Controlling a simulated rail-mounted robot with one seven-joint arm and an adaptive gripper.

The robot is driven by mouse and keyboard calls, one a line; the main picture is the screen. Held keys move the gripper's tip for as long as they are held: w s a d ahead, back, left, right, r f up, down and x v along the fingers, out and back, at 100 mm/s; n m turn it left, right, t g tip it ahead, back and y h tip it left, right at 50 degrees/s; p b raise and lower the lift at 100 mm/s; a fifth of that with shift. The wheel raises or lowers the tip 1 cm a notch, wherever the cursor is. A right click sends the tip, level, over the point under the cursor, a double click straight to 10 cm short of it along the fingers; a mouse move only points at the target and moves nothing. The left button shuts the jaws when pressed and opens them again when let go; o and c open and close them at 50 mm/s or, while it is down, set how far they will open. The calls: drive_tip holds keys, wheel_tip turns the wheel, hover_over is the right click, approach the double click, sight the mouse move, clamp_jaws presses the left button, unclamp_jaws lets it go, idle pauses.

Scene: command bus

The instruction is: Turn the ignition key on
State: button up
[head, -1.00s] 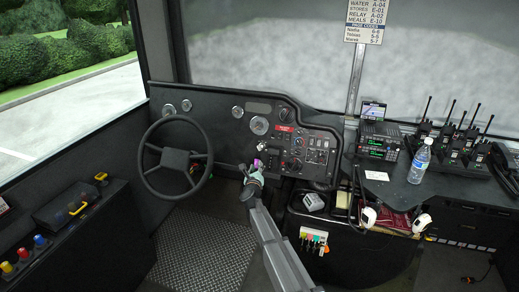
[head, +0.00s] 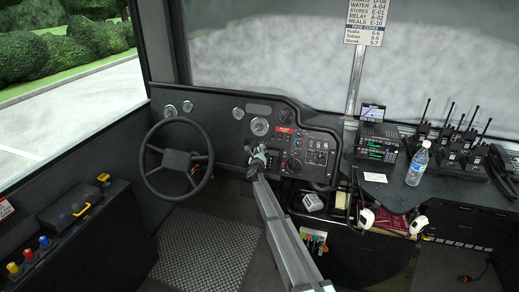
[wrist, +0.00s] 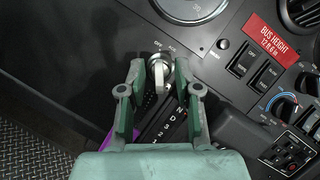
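In the wrist view my gripper (wrist: 160,75) has one green finger on each side of the key, with gaps showing between the fingers and the key. It is open around the key, not clamped on it. In the head view my gripper (head: 258,150) is at the dashboard, right of the steering wheel, and hides the key.
The steering wheel (head: 177,158) is left of my gripper. A gear selector plate (wrist: 168,122) lies just below the key, with a purple part (wrist: 95,149) partly hidden by my gripper. A red bus-height label (wrist: 274,38) and switches are to the right.

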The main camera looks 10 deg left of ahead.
drive_tip(key=shift+w, duration=0.5)
clamp_jaws()
